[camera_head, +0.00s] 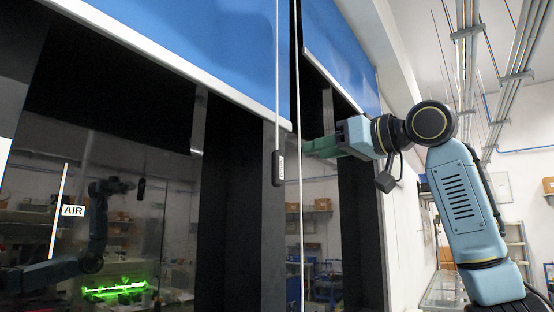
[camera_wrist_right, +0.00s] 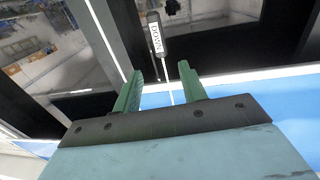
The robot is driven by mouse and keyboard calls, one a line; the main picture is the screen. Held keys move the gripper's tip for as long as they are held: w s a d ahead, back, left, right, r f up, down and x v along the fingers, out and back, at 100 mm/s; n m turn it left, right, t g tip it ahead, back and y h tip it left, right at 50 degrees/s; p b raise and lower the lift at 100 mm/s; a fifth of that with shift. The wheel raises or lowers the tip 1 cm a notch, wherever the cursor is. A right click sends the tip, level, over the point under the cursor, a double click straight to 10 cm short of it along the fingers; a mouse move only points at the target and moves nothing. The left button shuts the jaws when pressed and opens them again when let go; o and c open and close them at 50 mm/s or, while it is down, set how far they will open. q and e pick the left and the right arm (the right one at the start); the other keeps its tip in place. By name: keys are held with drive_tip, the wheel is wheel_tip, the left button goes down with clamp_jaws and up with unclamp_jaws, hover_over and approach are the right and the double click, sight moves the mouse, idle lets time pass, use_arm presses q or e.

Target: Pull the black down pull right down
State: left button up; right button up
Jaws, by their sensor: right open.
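The black down pull (camera_head: 278,168), a small dark block with a white label, hangs upright on a thin cord in front of the dark glass. In the right wrist view the pull (camera_wrist_right: 155,37), marked DOWN, is just beyond the fingertips, and its cord runs between the fingers. My right gripper (camera_head: 305,147) reaches in from the right, close beside the pull and a little higher. The green fingers (camera_wrist_right: 160,72) are apart, with nothing held. In the head view the fingertips are partly behind a cord. My left gripper is not in view.
A second pale cord (camera_head: 299,230) hangs just right of the pull; a pale line also passes outside the left finger in the wrist view. Blue blinds (camera_head: 200,40) with a white bottom bar cover the upper glass. An AIR label (camera_head: 73,211) is at left. The glass shows reflections.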

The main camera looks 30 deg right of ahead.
sight(281, 159)
drive_tip(key=p+x, duration=0.3)
drive_tip(key=x, duration=0.9)
drive_tip(key=shift+w+p, duration=0.15)
drive_tip(key=shift+p, duration=0.25)
clamp_jaws()
